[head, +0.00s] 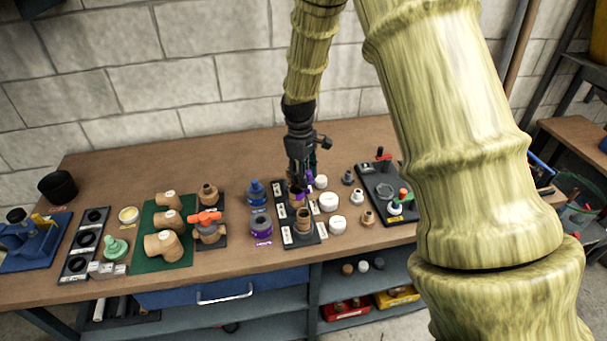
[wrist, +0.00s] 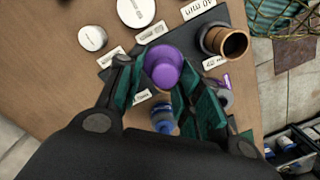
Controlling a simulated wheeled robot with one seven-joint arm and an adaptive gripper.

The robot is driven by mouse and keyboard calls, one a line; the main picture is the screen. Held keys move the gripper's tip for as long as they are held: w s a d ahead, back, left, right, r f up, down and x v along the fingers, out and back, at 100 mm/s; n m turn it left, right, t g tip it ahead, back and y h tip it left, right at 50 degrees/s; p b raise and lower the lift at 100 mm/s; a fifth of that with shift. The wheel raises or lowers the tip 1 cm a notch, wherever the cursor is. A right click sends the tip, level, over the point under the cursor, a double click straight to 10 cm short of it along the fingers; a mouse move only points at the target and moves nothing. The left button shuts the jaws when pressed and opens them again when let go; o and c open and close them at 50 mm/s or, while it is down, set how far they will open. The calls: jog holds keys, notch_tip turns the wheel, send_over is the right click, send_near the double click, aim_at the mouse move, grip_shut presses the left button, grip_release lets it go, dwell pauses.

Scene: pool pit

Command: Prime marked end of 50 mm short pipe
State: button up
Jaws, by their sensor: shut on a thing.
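My gripper (wrist: 165,85) is shut on a purple round-topped piece (wrist: 163,65), seen end-on in the wrist view. It looks like an applicator cap, and its lower part is hidden. In the head view my gripper (head: 302,178) points down over the rear of a black labelled rack (head: 318,236). Another brown pipe (head: 303,222) stands upright in the front place and also shows in the wrist view (wrist: 225,43). The pipe sizes are not clear.
A blue bottle (head: 256,193) and a grey tin with a purple label (head: 260,226) stand left of the rack. White caps (head: 328,202) and small fittings stand to its right, before a black tool tray (head: 384,190). A green mat (head: 160,246) holds brown elbows. The back of the bench is clear.

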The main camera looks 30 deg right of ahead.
jog(key=shift+w+d+p, duration=0.2)
jog(key=shift+w+p, duration=0.15)
jog(key=shift+w, duration=0.35)
jog(key=shift+w, duration=0.3)
jog(key=shift+w+a+p, duration=0.1)
jog(key=shift+w+p, duration=0.15)
jog(key=shift+p, duration=0.1)
jog(key=shift+w, duration=0.25)
jog(key=shift+w+a, duration=0.1)
jog(key=shift+w+a+p, duration=0.25)
jog(key=shift+w+p, duration=0.05)
jog(key=shift+p, duration=0.05)
jog(key=shift+w+a, duration=0.25)
